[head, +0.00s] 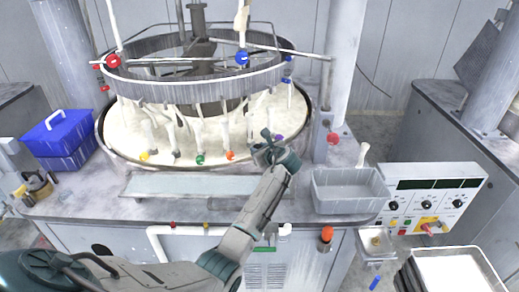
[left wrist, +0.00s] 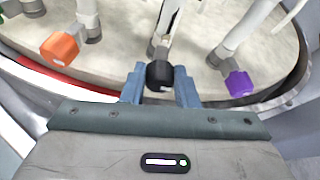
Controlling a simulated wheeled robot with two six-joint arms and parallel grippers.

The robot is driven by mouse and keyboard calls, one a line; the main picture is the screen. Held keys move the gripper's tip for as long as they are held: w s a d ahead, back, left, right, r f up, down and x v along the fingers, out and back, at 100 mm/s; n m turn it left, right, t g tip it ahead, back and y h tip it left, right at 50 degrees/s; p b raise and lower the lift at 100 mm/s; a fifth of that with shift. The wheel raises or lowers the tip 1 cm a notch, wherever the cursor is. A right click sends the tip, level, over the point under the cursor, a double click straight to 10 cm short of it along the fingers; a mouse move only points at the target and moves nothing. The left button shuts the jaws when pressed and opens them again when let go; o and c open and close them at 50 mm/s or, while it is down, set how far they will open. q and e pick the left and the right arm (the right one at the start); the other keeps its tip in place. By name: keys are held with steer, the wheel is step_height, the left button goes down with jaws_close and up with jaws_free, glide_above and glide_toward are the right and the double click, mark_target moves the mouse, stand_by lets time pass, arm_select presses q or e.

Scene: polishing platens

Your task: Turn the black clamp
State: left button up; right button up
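The black clamp (left wrist: 160,76) is at the middle of the left wrist view, on the end of a pale hose at the near rim of the round platen (head: 118,150). My left gripper (left wrist: 160,88) has one finger on each side of the clamp, and both fingers look pressed against it. In the head view my left gripper (head: 269,144) is at the platen's front right edge and hides the clamp. My right gripper is in neither view.
An orange clamp (left wrist: 61,47) is left of the gripper and a purple clamp (left wrist: 240,83) is close on the right. Several hoses hang from the ring (head: 180,93) above. A grey bin (head: 350,204) and a control box (head: 437,184) stand to the right, a blue box (head: 58,135) to the left.

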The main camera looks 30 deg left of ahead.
arm_select(q)
steer(key=shift+c, duration=1.1)
steer(key=shift+s+n+t, duration=0.1)
steer(key=shift+n+t, duration=0.5)
steer(key=shift+n, duration=0.4)
steer(key=o, duration=1)
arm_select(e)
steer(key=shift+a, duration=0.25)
arm_select(q)
steer(key=shift+h, duration=0.3)
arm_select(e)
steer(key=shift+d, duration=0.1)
